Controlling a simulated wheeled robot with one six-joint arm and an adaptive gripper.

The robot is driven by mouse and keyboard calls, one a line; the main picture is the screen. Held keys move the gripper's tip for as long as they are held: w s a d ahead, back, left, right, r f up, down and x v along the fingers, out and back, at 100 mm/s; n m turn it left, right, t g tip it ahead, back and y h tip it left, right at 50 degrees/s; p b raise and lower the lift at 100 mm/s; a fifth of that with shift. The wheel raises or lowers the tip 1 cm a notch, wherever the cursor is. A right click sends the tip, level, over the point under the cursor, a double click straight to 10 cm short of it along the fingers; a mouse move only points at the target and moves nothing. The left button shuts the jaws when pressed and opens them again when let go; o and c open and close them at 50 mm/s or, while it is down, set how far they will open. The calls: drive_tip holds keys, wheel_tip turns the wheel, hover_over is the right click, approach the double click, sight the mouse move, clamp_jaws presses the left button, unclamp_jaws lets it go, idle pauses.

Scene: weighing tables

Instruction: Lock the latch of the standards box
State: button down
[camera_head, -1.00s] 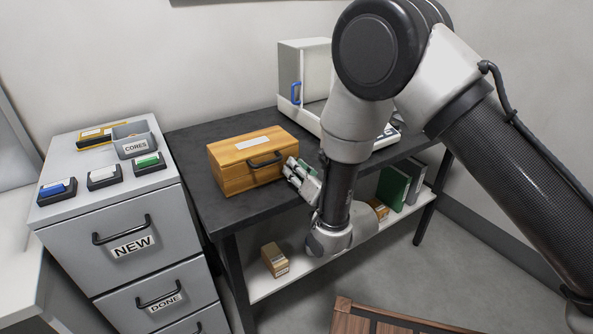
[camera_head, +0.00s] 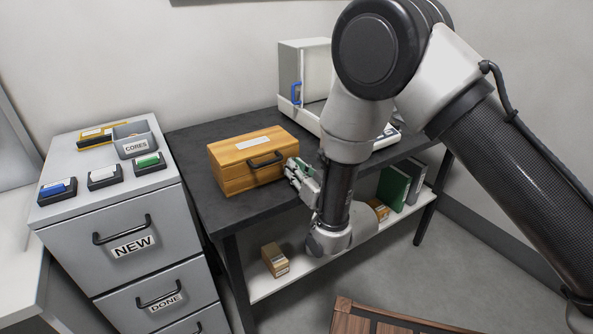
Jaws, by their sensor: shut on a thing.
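The standards box (camera_head: 236,182) is a wooden box with a closed lid, a white label on top and a dark handle (camera_head: 265,160) on its front. It stands on the dark table (camera_head: 222,209). My gripper (camera_head: 291,168) is at the right end of the box's front face, its fingertips against or very near it. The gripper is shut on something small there. The latch itself is hidden behind the fingers, so its position cannot be told.
A balance with a glass case and blue handle (camera_head: 296,93) stands behind my arm. A grey cabinet (camera_head: 117,212) at left carries a CORES bin (camera_head: 133,142) and several small trays. The lower shelf (camera_head: 262,289) holds a small carton (camera_head: 275,260) and green binder (camera_head: 392,187).

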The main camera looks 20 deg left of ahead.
drive_tip(key=shift+s+n, duration=0.1)
drive_tip(key=shift+n, duration=1.4)
drive_tip(key=c, duration=1.8)
unclamp_jaws()
drive_tip(key=shift+o, duration=0.2)
drive_tip(key=v, duration=1.2)
